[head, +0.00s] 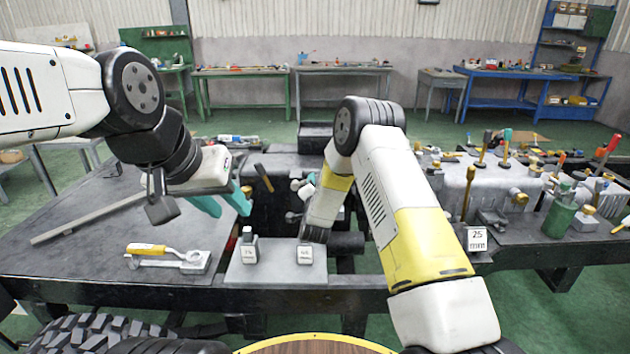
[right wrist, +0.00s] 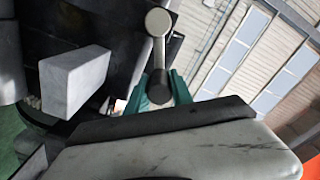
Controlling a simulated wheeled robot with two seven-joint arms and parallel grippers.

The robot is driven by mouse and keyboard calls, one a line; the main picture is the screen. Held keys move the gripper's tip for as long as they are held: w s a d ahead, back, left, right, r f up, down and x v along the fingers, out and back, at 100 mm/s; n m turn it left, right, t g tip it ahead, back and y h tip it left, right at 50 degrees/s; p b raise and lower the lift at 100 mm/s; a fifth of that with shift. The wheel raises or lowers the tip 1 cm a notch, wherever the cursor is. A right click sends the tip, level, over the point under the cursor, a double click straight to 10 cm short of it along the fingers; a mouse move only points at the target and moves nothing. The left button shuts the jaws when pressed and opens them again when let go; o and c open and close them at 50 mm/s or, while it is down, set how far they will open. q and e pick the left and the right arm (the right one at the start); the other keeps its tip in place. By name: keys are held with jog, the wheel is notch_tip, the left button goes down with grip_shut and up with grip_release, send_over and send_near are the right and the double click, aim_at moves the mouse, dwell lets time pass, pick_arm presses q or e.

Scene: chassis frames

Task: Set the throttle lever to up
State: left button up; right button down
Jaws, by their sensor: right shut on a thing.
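My right gripper (right wrist: 158,95) is shut on a short lever (right wrist: 158,50) in the right wrist view. Its dark lower part sits between the teal fingertips, and its pale round knob stands beyond them. I take this as the throttle lever; no label on it is readable. In the head view my right arm largely hides this gripper, and only a bit of teal (head: 311,178) shows by several pale knobs (head: 296,185). My left gripper (head: 230,209) is open and empty above the bench, its teal fingers apart.
A yellow-handled part (head: 147,249) lies on the bench's left front.

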jog(key=shift+a+r, duration=0.1)
jog(key=shift+r, duration=0.05)
jog(key=shift+a+r+n, duration=0.6)
jog(key=shift+a+n, duration=0.1)
jog(key=shift+n, duration=0.85)
jog(key=shift+a+r+n, duration=0.65)
jog(key=shift+a+n, duration=0.1)
jog(key=shift+n, duration=0.85)
jog(key=shift+a+r+n, duration=0.6)
jog(key=shift+a+n, duration=0.1)
jog(key=shift+n, duration=0.85)
jog(key=shift+a, duration=0.1)
jog(key=c, duration=1.1)
grip_release()
jog(key=shift+s, duration=0.1)
jog(key=s, duration=0.7)
jog(key=shift+s, duration=0.35)
